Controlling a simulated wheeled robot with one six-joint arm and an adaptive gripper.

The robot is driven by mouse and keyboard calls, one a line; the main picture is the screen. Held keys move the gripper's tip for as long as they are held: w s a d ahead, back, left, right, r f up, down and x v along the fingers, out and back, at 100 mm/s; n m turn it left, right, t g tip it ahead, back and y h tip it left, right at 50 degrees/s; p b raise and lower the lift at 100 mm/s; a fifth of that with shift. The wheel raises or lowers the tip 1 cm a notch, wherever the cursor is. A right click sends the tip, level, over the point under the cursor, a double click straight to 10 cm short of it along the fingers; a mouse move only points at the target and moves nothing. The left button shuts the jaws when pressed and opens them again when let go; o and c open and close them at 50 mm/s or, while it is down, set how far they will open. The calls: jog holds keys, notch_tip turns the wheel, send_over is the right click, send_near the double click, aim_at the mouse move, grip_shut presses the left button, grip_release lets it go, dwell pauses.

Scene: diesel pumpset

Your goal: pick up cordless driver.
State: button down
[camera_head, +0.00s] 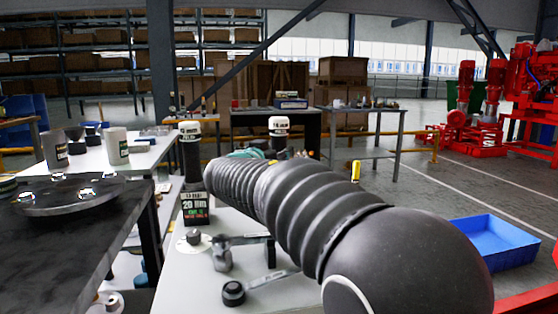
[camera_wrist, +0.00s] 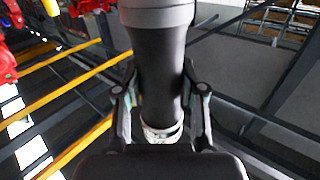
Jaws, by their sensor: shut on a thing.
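The thing in my gripper (camera_wrist: 160,105) is a dark, waisted body with a grey band at the upper end and a pale ring lower down. I take it for the cordless driver (camera_wrist: 157,60); its ends run out of sight. In the wrist view my gripper's two fingers are closed along its sides. In the head view my own dark ribbed arm hides the gripper and most of what it holds. A bit of teal (camera_head: 250,153) shows just past the arm; I cannot tell whether it belongs to the held thing.
A pale workbench (camera_head: 190,275) holds a black-handled tool (camera_head: 233,293) and a metal fitting (camera_head: 222,255). A blue tray (camera_head: 492,245) is at right.

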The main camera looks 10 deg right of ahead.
jog(key=shift+r, duration=0.2)
notch_tip(320, 180, up, 18)
jog(key=shift+f+p, duration=0.15)
jog(key=shift+p, duration=0.6)
jog(key=c, duration=1.2)
grip_release()
grip_shut()
jog(key=shift+s, duration=0.1)
